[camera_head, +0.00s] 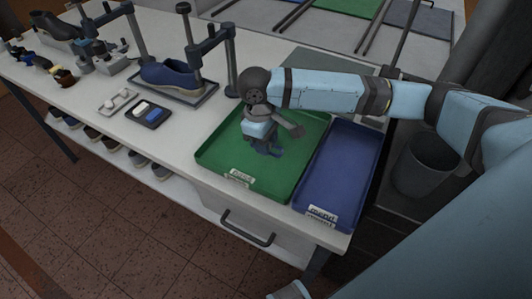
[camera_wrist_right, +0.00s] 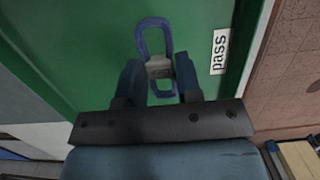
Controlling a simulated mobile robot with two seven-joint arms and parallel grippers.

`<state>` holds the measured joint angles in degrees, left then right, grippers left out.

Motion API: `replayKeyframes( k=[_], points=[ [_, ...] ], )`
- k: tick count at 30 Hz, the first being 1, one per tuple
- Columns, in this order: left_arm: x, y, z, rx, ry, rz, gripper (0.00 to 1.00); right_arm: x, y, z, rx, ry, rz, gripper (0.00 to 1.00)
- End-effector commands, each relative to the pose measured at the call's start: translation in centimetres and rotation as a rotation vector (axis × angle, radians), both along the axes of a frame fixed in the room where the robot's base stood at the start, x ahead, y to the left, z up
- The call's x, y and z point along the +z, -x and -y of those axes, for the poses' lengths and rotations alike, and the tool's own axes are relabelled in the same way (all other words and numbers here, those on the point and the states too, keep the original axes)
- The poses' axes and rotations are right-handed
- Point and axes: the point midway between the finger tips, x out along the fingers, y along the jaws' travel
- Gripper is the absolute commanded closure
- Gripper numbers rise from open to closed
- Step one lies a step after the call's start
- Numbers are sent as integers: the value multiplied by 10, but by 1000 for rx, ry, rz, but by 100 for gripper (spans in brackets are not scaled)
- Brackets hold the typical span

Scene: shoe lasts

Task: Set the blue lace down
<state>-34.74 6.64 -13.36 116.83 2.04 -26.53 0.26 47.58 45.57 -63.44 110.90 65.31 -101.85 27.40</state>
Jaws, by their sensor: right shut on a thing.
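The blue lace (camera_wrist_right: 168,40) is a looped bundle with a pale band round its middle. My right gripper (camera_wrist_right: 158,84) is shut on it at the band, with one loop beyond the fingertips and one between the fingers. In the head view my right gripper (camera_head: 267,145) points down over the green tray (camera_head: 222,150), low over its floor. The lace is small there and partly hidden by the gripper. I cannot tell whether it touches the tray floor. My left gripper is not in view.
The green tray bears a "pass" label (camera_wrist_right: 219,52). A blue tray (camera_head: 345,160) stands close on its right. A shoe on a stand (camera_head: 172,78) and a small dark tray (camera_head: 148,115) are to the left. A grey bin (camera_head: 425,165) stands beyond the blue tray.

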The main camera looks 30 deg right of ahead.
Motion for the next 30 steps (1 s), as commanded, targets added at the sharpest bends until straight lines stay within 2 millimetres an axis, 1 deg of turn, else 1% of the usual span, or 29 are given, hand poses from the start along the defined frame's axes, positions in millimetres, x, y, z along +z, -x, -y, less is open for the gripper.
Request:
replayKeyframes(
  k=[4,9,11,22,23,24,25,26,30],
  points=[
    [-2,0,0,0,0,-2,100,-12,0,0,0,2,-1,89],
    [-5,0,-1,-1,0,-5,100,-38,0,0,0,2,-3,89],
    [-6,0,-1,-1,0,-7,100,-44,0,0,0,2,-1,89],
    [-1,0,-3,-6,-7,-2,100,-46,0,0,0,1,-2,89],
    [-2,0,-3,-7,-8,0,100,-47,0,0,0,1,-1,61],
    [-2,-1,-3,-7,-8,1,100,-47,0,0,0,0,0,52],
    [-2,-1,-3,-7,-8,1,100,-47,0,0,0,1,-1,45],
    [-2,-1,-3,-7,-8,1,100,-47,0,0,0,1,-1,42],
    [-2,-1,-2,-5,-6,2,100,-47,0,0,0,1,0,42]
  ],
)
